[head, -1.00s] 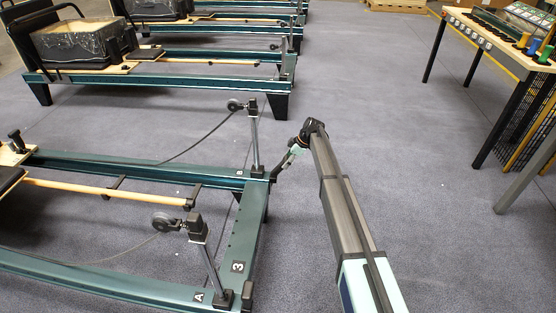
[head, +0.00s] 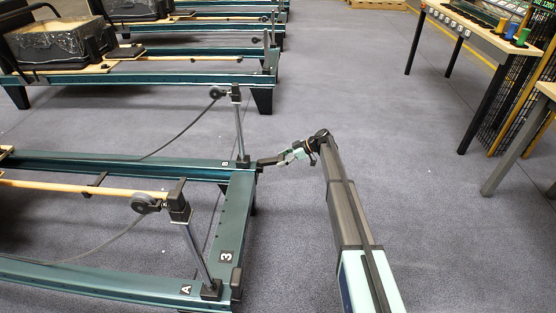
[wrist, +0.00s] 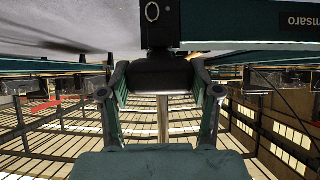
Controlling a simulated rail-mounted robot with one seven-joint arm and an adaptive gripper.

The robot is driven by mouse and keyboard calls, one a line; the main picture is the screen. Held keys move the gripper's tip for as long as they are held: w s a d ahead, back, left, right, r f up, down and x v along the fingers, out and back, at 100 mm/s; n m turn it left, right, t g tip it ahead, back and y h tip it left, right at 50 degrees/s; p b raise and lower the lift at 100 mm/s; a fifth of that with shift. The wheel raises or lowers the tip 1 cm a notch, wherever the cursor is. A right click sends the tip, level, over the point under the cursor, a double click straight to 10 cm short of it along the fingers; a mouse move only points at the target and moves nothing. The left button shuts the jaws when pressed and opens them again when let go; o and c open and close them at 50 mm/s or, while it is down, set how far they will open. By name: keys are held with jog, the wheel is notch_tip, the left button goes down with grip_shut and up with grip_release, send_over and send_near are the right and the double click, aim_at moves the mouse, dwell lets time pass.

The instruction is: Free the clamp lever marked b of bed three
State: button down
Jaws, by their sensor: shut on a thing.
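Bed three is the near teal frame, with a "3" label (head: 225,256) on its end rail. Its far corner carries the mark B (head: 225,163) beside an upright post (head: 239,128). The black clamp lever marked b (head: 268,161) sticks out to the right from that corner, nearly level. My gripper (head: 286,156) is shut on the lever's outer end. In the wrist view the black lever block (wrist: 160,73) sits between my two fingers, which hide its sides. The lever marked A (head: 236,283) stands upright at the near corner.
A pulley post (head: 195,250) stands at the near corner, with cables running left. Other beds (head: 190,80) stand in a row behind. A work table (head: 480,35) is at the upper right.

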jog(key=shift+s+d+f, duration=0.1)
jog(key=shift+d+f, duration=0.1)
jog(key=shift+f, duration=0.2)
jog(key=shift+c, duration=1.2)
grip_release()
jog(key=shift+r, duration=0.1)
jog(key=v, duration=1.2)
